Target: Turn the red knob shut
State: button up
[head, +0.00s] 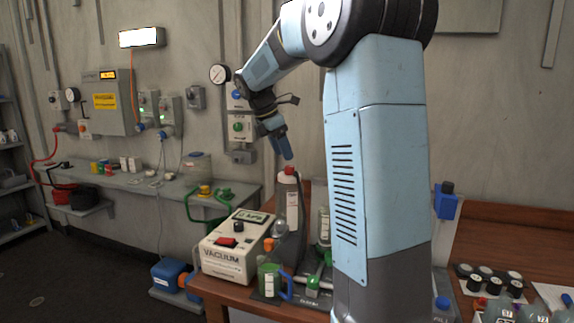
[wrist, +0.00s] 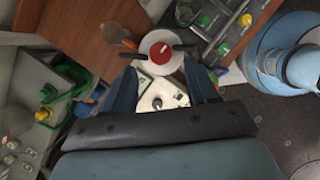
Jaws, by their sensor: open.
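The red knob (head: 289,170) tops a grey, bottle-shaped stand on the brown bench in the head view. In the wrist view the knob (wrist: 160,53) is a red disc with a pale mark, on a white round top with dark arms at its sides. My gripper (head: 287,153) points down just above the knob in the head view. Its blue fingers are apart and empty in the wrist view (wrist: 161,72), with the knob slightly beyond the fingertips. I cannot tell whether either finger touches it.
A white vacuum box (head: 222,256) stands left of the stand. A green-and-blue cup (head: 268,281) and other small items crowd the stand's foot. Black-capped vials (head: 487,280) stand on the bench at right. A wall shelf (head: 130,180) with small items runs behind at left.

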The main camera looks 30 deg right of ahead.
aim_at(287, 167)
jog(key=shift+x, duration=2.7)
jog(key=c, duration=1)
